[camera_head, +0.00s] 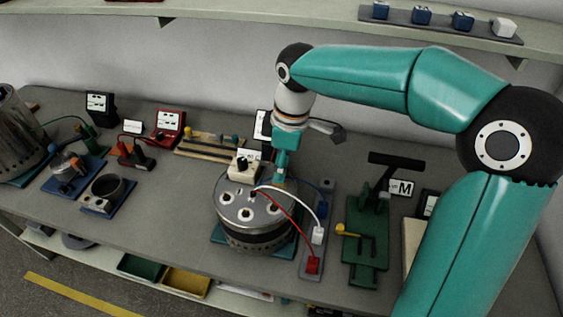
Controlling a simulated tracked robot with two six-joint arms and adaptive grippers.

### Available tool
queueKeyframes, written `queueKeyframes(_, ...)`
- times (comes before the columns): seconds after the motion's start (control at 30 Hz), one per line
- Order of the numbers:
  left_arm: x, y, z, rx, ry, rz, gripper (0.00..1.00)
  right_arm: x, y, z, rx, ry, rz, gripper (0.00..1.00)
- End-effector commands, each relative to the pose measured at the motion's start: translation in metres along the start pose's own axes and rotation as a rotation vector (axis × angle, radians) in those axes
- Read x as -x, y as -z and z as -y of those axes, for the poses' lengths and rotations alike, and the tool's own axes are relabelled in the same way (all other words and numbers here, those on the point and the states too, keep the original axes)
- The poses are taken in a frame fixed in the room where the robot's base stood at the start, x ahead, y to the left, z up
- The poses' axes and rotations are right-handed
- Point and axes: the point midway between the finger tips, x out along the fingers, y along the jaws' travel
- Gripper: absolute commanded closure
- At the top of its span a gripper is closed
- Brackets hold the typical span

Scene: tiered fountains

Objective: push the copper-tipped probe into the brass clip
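My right arm reaches in from the right and its wrist points down over the round metal vessel (232,227). The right gripper (283,172) is at the back right edge of the vessel's lid. A narrow teal piece with a small orange-brown end shows there; I cannot tell whether it is the copper-tipped probe or part of the gripper. The fingers are too small and too covered to judge. The lid has several light round fittings and a white block with a black knob (242,166). I cannot make out the brass clip. My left gripper is out of view.
Red and white leads run from the lid to a red plug (312,265) and a white plug (318,235) on a grey strip. A green stand (366,240) is at right. Small instruments stand at left. An upper shelf (300,22) runs along the back.

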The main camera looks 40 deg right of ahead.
Motion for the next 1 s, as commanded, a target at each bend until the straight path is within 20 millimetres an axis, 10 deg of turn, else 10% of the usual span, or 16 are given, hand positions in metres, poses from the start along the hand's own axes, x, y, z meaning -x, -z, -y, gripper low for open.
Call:
queueKeyframes(0.43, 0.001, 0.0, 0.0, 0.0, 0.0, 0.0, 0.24, 0.01, 0.001, -0.001, 0.0, -0.002, -0.002, 0.47)
queueKeyframes(1.0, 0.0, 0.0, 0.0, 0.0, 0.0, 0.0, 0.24, 0.108, 0.001, -0.001, 0.0, -0.001, -0.002, 0.47)
